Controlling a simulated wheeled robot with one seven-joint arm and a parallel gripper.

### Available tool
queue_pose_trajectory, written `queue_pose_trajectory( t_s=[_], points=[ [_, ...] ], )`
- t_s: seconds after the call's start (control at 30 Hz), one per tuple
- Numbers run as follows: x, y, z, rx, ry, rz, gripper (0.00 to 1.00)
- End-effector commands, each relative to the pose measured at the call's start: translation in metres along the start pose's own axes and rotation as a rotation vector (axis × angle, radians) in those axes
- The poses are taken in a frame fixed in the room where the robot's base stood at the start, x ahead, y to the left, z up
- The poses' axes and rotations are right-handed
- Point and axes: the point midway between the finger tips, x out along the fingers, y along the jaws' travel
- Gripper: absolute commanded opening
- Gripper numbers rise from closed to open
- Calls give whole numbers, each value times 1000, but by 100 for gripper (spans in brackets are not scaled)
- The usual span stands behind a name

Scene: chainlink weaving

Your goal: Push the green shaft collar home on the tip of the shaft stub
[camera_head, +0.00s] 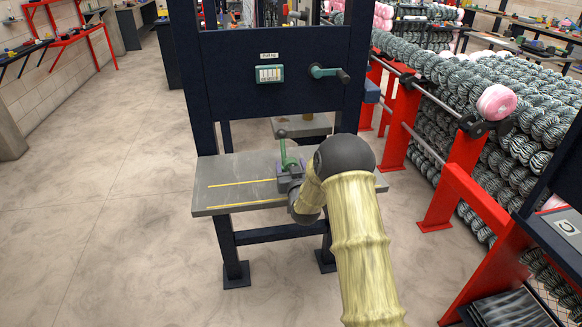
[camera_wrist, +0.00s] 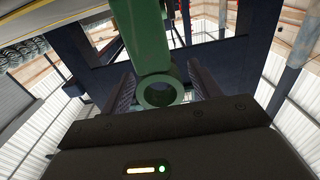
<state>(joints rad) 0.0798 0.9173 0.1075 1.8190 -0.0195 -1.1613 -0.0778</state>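In the wrist view a green ring with a round open hole, which looks like the green shaft collar (camera_wrist: 158,92), shows between the fingers of my gripper (camera_wrist: 163,82). The two dark fingers stand apart on either side, with what looks like a gap beside the ring. A green bar (camera_wrist: 145,38) meets or lies behind the ring; I cannot tell whether they are one piece. In the head view a green upright piece (camera_head: 284,150) stands over the bench, just behind my gripper (camera_head: 289,182). I cannot make out the shaft stub; my arm hides part of the bench.
The grey bench top (camera_head: 235,172) carries yellow lines and is clear at left. A dark blue frame (camera_head: 220,62) rises behind it, with a teal crank handle (camera_head: 325,72) and a small counter (camera_head: 269,74). Red stands (camera_head: 455,175) and wire coils (camera_head: 480,80) are at right. Floor at left is free.

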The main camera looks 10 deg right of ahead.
Motion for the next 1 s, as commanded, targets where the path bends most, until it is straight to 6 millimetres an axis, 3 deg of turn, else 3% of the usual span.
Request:
queue_pose_trajectory(
  t_s=[0.47, 1.0],
  points=[
    [-2, 0, 0, 1, -2, 0, 62],
    [-85, 3, 5, 0, -1, 0, 62]
  ],
)
